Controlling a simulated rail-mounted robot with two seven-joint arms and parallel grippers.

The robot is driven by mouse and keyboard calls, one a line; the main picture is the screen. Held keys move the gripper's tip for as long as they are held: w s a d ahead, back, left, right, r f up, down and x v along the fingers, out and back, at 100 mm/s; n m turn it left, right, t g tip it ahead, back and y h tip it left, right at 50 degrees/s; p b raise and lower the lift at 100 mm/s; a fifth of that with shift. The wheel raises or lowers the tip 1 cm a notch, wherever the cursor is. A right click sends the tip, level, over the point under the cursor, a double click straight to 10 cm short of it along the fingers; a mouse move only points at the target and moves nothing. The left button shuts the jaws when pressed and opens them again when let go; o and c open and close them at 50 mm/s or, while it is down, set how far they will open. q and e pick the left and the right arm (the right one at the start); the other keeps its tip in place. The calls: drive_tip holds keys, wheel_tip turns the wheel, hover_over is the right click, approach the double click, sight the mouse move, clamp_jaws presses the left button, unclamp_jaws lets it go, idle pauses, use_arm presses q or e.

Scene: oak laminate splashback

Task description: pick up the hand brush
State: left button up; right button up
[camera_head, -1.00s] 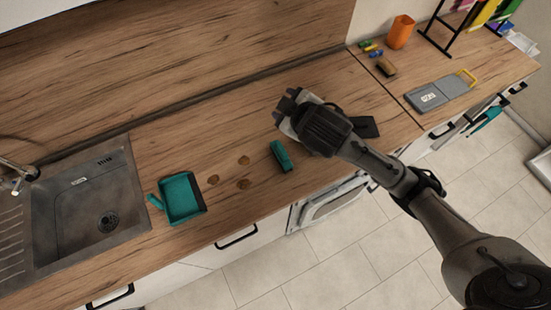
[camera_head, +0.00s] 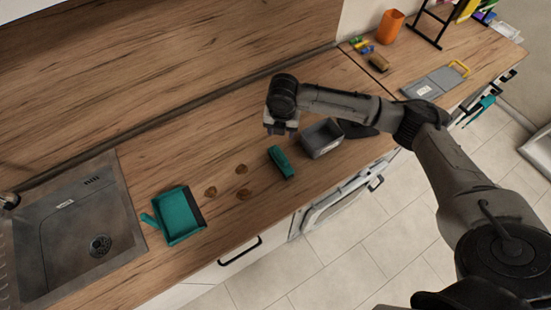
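The hand brush (camera_head: 281,162) is a small teal block-shaped item lying on the wooden worktop, right of several brown crumbs. My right gripper (camera_head: 281,131) comes in from the right and points down at the worktop. It is just behind the brush in the picture, apart from it and above the surface. Its two fingertips look spread, with nothing between them. A teal dustpan (camera_head: 180,222) with a dark lip lies to the left, beside the crumbs (camera_head: 241,169). My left gripper is not in view.
A grey open box (camera_head: 322,138) stands close right of the brush, under my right forearm. A steel sink (camera_head: 75,220) is at the left. An orange cup (camera_head: 390,27), brown brush (camera_head: 379,62) and grey board (camera_head: 436,83) are at the back right. The worktop's front edge is near.

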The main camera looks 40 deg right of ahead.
sight(281, 154)
drive_tip(key=shift+s+a+f+n+p, duration=0.1)
drive_tip(key=shift+s+f+n+p, duration=0.1)
drive_tip(key=shift+f+n, duration=1.65)
drive_tip(key=shift+s+a+f+n+p, duration=0.15)
drive_tip(key=shift+f+n, duration=0.8)
drive_tip(key=shift+f, duration=1.85)
drive_tip(key=shift+s+a+f+n+p, duration=0.1)
drive_tip(key=shift+s+f+n, duration=0.15)
drive_tip(key=shift+f+n, duration=1.6)
drive_tip(key=shift+f+m, duration=0.45)
clamp_jaws()
